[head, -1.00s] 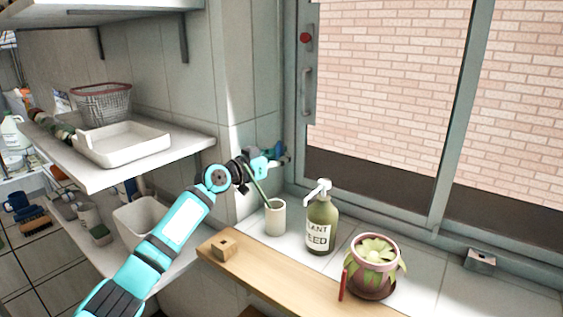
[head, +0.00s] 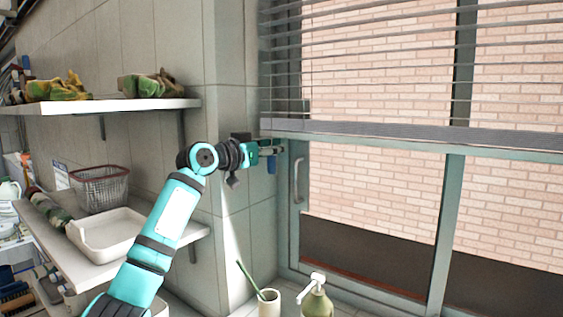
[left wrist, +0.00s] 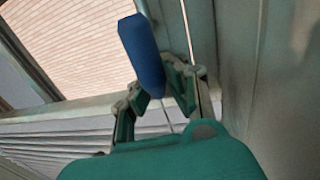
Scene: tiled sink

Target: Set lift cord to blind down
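The blind (head: 420,131) covers the top part of the window, with its slats spread apart above a thick grey bottom rail. In the left wrist view, its slats (left wrist: 45,140) show at the lower left. The lift cord ends in a blue handle (left wrist: 143,55), which also shows small in the head view (head: 271,164). My left gripper (head: 268,150) is beside the window's left frame, just below the bottom rail. In the left wrist view, its fingers (left wrist: 158,95) close around one end of the blue handle, and a thin cord runs from there. My right gripper is out of view.
Wall shelves stand at left, holding a wire basket (head: 98,188), a white tray (head: 105,236) and gloves (head: 150,86). A cup (head: 269,304) and a pump bottle (head: 316,301) stand on the sill below. A window handle (head: 297,180) is near my gripper.

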